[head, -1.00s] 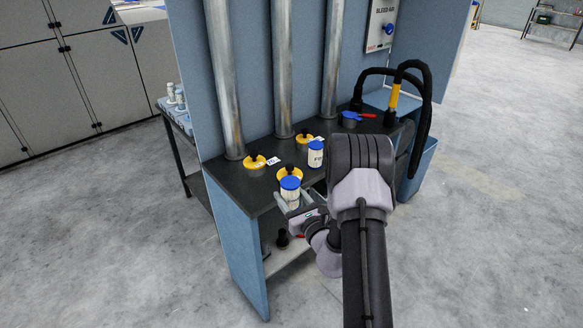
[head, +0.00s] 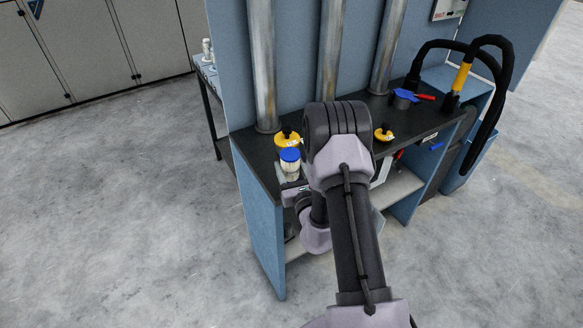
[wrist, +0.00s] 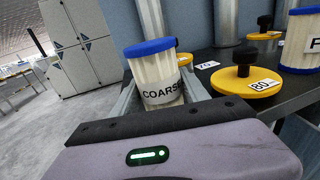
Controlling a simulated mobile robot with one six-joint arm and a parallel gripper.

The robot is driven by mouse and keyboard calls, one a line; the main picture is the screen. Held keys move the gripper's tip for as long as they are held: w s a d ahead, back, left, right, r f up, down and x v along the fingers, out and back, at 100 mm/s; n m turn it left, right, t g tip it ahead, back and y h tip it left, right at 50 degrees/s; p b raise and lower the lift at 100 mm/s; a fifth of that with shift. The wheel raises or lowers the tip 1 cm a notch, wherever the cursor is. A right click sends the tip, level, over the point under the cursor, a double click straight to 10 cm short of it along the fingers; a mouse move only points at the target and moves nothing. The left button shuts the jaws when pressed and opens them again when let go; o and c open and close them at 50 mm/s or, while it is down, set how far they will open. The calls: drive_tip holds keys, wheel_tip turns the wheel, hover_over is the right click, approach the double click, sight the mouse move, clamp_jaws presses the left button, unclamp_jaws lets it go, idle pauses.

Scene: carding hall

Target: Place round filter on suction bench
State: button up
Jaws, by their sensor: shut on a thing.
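The round filter (head: 290,161) is a pale pleated cylinder with a blue top rim. A second blue-rimmed filter (wrist: 303,45) stands on the bench at the right of the wrist view. My arm hides it in the head view.
Yellow discs with black knobs lie on the bench, one (head: 287,140) just behind the held filter, another (head: 383,134) right of my arm. A disc (wrist: 245,82) has a tag reading 80. Metal pipes (head: 262,70) rise behind. A blue cup (head: 405,98) and black hoses (head: 490,60) are right.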

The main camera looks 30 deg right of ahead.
drive_tip(key=shift+f, duration=0.15)
drive_tip(key=o, duration=1.4)
drive_tip(key=shift+d, duration=0.1)
drive_tip(key=shift+o, duration=0.2)
